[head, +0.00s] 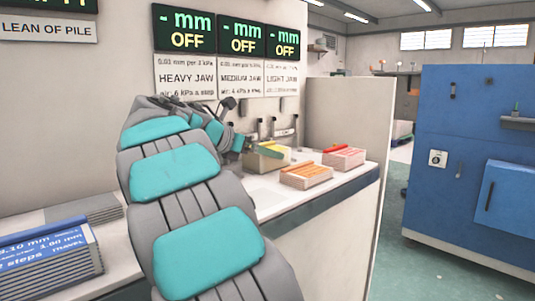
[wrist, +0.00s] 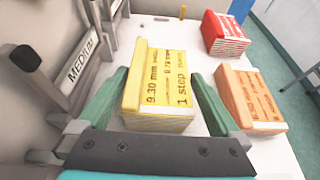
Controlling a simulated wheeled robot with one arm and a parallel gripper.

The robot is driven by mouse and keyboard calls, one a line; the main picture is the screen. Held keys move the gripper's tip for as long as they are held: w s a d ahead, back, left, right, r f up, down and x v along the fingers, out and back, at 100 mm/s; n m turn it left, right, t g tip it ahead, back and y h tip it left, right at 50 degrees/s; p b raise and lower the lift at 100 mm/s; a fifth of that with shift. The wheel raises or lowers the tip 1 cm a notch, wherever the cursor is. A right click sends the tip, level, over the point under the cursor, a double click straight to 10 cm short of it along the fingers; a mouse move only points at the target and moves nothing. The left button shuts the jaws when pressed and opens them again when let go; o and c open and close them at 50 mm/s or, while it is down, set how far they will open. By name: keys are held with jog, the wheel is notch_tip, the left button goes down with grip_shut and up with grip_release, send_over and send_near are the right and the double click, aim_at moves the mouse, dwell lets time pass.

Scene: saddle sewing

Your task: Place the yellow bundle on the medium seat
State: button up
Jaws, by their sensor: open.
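The yellow bundle (wrist: 158,90) lies on the white bench top in the wrist view, its printed face reading 9.30 mm and 1 step. My gripper (wrist: 160,84) is open, with one green finger on each side of the bundle. Whether the fingers touch it I cannot tell. In the head view the yellow bundle (head: 252,162) is partly hidden by my gripper (head: 262,152). A plate marked MEDIUM (wrist: 82,60) is on a grey metal fixture at the left of the wrist view. The medium seat itself is not clearly visible; the MEDIUM JAW sign (head: 241,79) hangs above on the wall.
An orange bundle (wrist: 250,97) lies close to the right finger, and a red bundle (wrist: 226,33) lies farther back. Both also show on the bench in the head view, orange (head: 305,176) and red (head: 343,157). A blue-labelled stack (head: 50,262) is at left.

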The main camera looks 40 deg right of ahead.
jog(key=v, duration=1)
dwell(0.3)
